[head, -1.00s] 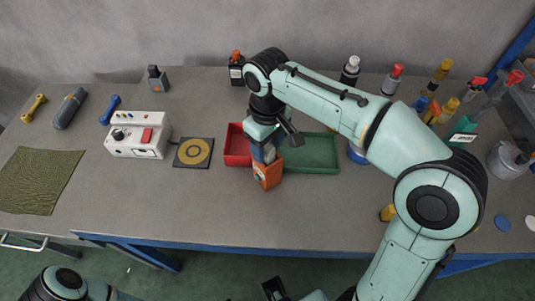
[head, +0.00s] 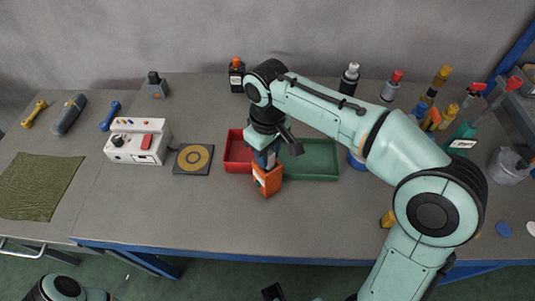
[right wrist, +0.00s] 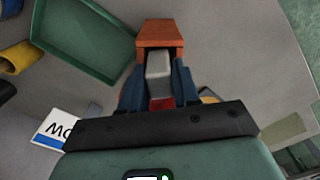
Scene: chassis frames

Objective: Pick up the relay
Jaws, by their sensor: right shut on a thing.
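The relay appears as an orange block (head: 267,181) with a white and dark mark on its front, at the front edge of the red tray in the head view. My right gripper (head: 267,159) is above it, pointing down, shut on its grey upper part. In the right wrist view the orange block (right wrist: 160,32) and its grey part (right wrist: 159,68) sit between the blue fingers of the gripper (right wrist: 159,85). Whether the block touches the table is hard to tell.
A red tray (head: 236,155) and a green tray (head: 318,161) lie right behind the block. Several bottles and tools crowd the right. The table front is mostly clear.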

